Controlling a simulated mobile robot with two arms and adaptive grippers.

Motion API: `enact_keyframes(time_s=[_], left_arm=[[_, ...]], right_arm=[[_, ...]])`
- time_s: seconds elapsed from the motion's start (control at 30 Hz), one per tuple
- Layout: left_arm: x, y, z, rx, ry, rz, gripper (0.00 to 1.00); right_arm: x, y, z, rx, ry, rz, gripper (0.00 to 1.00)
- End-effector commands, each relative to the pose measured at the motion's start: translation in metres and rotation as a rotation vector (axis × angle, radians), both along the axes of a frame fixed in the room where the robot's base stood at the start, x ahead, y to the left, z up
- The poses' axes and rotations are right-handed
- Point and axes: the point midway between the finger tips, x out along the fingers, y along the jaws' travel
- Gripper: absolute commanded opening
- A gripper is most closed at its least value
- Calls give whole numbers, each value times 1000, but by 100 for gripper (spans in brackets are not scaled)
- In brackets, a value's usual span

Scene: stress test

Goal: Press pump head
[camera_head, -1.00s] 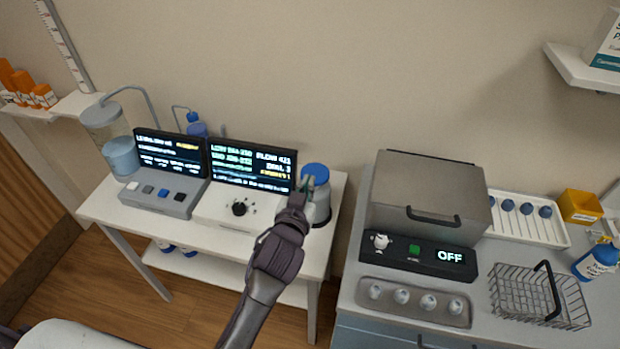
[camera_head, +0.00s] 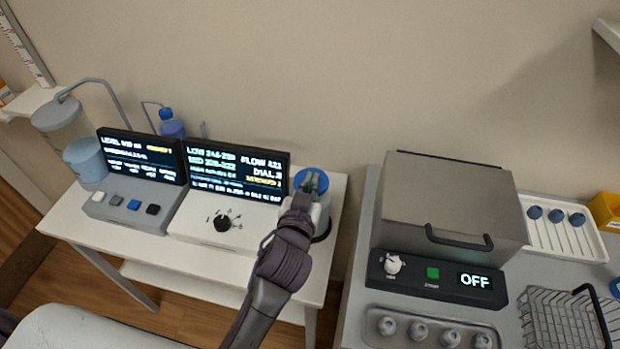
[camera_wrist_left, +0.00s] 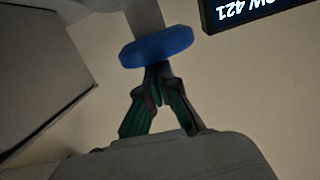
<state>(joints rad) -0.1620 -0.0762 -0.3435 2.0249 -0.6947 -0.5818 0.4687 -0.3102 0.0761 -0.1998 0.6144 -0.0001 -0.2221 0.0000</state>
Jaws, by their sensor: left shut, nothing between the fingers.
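A grey-white container with a wide round blue top (camera_head: 313,175) stands at the right end of the white table, beside the right-hand screen. My left gripper (camera_head: 308,187) is over this blue top, its fingers overlapping it in the head view. In the left wrist view, the blue top (camera_wrist_left: 150,49) lies right at the closed fingertips (camera_wrist_left: 158,70). The fingers are shut with nothing between them. I cannot tell whether they touch the top. My right gripper is not in view.
Two lit screens (camera_head: 236,172) and control boxes stand left of the container. Behind them are a clear vessel (camera_head: 62,122) and a blue bottle (camera_head: 172,129) with thin tubes. To the right, a grey box machine (camera_head: 450,205) reading OFF and a wire basket (camera_head: 565,322) fill the counter.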

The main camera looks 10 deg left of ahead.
Motion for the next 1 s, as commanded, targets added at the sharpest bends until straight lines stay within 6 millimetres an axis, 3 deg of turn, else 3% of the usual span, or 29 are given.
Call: enact_keyframes(time_s=[0.37,0.67,1.0], left_arm=[[0,0,-2,0,0,0,0],[0,0,-39,-2,2,2,0],[0,0,-39,1,7,2,0]], right_arm=[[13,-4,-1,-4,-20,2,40],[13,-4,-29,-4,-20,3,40],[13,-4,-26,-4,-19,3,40]])
